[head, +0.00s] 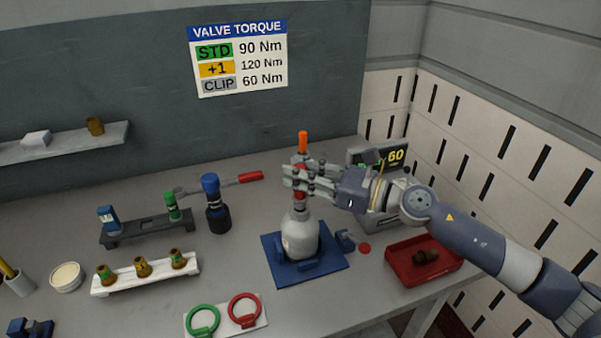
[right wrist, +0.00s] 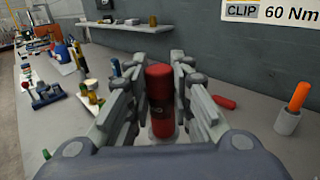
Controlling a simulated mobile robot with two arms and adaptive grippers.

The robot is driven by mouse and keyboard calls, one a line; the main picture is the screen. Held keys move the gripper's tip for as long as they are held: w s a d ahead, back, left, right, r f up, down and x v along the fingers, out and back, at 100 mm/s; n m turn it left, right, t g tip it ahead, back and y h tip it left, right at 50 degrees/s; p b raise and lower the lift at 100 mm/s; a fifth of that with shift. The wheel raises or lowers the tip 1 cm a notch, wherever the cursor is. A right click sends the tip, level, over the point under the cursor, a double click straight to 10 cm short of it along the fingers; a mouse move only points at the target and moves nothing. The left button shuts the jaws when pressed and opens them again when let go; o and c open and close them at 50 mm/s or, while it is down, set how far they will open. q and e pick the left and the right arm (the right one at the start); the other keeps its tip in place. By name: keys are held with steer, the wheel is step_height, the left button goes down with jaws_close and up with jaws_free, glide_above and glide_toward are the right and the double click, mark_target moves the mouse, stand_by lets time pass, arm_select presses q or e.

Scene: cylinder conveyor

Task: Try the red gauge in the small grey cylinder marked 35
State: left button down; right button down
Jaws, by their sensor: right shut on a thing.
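The small grey cylinder (head: 300,238) stands upright in a blue cradle (head: 285,272) in the middle of the table in the head view. I cannot read a 35 on it. My right gripper (head: 298,184) is directly above the cylinder and shut on the red gauge (head: 299,194). In the right wrist view the gauge (right wrist: 160,92) is upright between the fingers, with a dark band and marking partway down. Its lower end is at the cylinder's neck; I cannot tell whether it is inside. My left gripper is not in view.
A blue gauge (head: 211,192) and a rack (head: 140,231) stand left of the cradle. In front are a white valve rack (head: 150,276) and green and red rings (head: 243,308). A red tray (head: 424,268) is at right. An orange stick (head: 302,142) stands behind the gripper.

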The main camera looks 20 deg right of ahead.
steer(key=shift+f+b, duration=0.3)
steer(key=shift+b, duration=0.1)
stand_by(1.0)
stand_by(0.9)
steer(key=shift+r+p, duration=2.3)
steer(key=shift+r, duration=0.35)
steer(key=shift+f, duration=0.15)
